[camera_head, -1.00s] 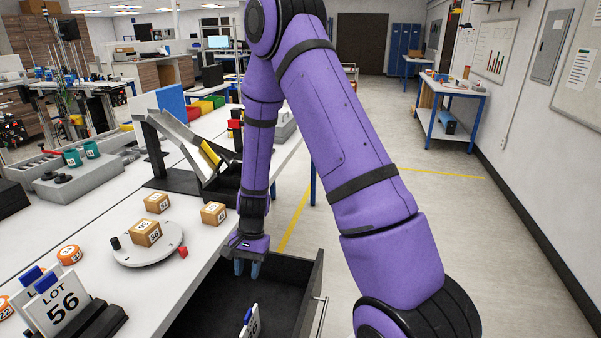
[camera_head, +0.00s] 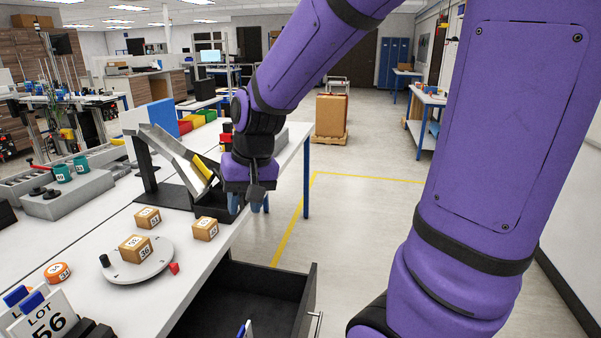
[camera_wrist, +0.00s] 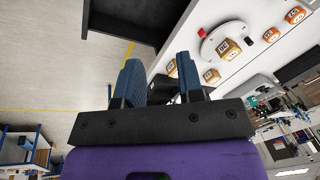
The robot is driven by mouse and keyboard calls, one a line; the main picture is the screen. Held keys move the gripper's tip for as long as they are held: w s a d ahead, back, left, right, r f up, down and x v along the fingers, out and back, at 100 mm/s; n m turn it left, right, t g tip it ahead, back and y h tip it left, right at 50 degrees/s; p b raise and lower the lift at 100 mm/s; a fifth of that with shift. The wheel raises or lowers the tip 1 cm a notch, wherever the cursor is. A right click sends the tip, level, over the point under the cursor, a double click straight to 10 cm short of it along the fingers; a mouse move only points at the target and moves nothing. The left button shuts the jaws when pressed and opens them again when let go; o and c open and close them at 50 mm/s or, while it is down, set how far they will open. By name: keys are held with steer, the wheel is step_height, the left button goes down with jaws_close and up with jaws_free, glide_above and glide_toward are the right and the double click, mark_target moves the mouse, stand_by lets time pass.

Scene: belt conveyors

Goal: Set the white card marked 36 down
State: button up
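A white card (camera_head: 249,329) with a blue clip stands in the open black drawer (camera_head: 313,290), cut off by the bottom edge of the head view. Its number cannot be read now. My gripper (camera_head: 248,204) is up beyond the drawer, near the table's right edge and the black bin, well apart from the card. In the wrist view my gripper's two blue fingers (camera_wrist: 158,68) are spread with nothing between them. The wrist view does not show the card.
A round grey plate (camera_head: 150,268) bears a numbered wooden block (camera_head: 136,249); more blocks stand nearby. A tilted chute (camera_head: 175,150) stands behind.

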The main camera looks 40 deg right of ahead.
steer(key=s+d+r+n+t+h, duration=0.1)
steer(key=s+r+n+t, duration=0.2)
steer(key=s+r, duration=0.7)
steer(key=s, duration=0.4)
steer(key=shift+d+n+h, duration=0.3)
steer(key=shift+r, duration=0.1)
steer(key=shift+c, duration=0.5)
